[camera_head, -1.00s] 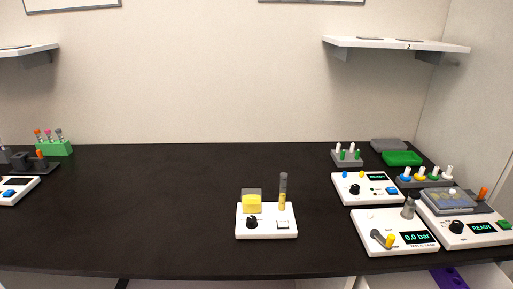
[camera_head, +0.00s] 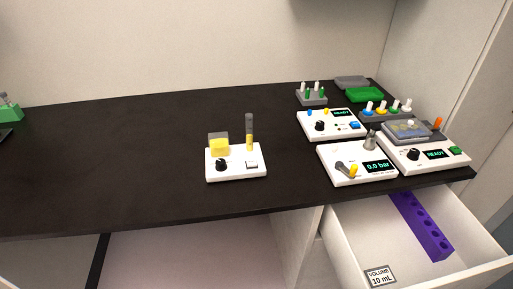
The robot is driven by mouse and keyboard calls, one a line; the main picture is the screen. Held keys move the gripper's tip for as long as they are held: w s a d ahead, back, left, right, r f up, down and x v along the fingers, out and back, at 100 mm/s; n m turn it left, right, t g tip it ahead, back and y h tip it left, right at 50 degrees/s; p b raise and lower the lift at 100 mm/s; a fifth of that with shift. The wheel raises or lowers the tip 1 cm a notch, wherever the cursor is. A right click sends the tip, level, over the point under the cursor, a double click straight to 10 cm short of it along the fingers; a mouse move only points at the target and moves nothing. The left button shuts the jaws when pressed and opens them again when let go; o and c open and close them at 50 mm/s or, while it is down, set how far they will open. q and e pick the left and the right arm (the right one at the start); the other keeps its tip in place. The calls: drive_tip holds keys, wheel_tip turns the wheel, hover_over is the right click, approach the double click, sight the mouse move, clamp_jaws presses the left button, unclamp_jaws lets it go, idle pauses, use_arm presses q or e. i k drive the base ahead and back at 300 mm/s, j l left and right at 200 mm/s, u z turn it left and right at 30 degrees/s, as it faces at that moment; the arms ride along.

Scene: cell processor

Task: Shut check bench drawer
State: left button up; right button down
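The check bench (camera_head: 120,175) has a dark top. Its white drawer (camera_head: 468,262) stands pulled out below the bench's right front edge, at the lower right of the head view. The drawer's front panel is cut off by the picture's bottom and right edges. Neither of my grippers shows in the view.
White instruments stand on the bench above the drawer, among them a "0.0 bar" unit (camera_head: 338,175) and a "READY" unit (camera_head: 408,160). A box with a yellow block (camera_head: 236,172) stands mid-bench. A wall closes the right side.

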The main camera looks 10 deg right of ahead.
sight(358, 236)
drive_tip(key=l+z, duration=0.1)
drive_tip(key=z, duration=2)
drive_tip(key=i+u, duration=0.15)
drive_tip(key=u, duration=0.15)
